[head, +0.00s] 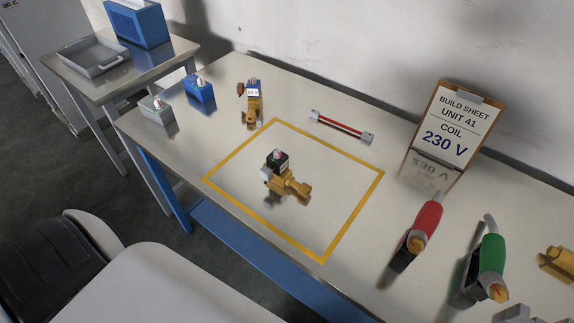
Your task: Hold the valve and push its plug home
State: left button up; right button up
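A brass valve (290,186) with a black coil (276,162) lies inside the yellow outlined square on the table. A small pale cap with a red mark sits on top of the coil, and a light grey piece, possibly the plug, shows at the coil's left side. I cannot tell whether that piece is fully seated. A second brass valve with a blue coil (253,91) stands behind the square, with a brown piece at its left. Neither of my grippers shows in the head view.
A sheet reading "UNIT 41 COIL 230 V" (453,126) stands at the back right. Red (426,219) and green (492,255) handled tools stand at right. A red bar (341,126) lies behind the square.

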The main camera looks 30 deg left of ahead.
aim_at(265, 173)
jog(key=j+u, duration=0.4)
jog(key=i+j+u, duration=0.1)
jog(key=u, duration=0.35)
jog(key=i+l+u, duration=0.2)
jog(key=l, duration=0.15)
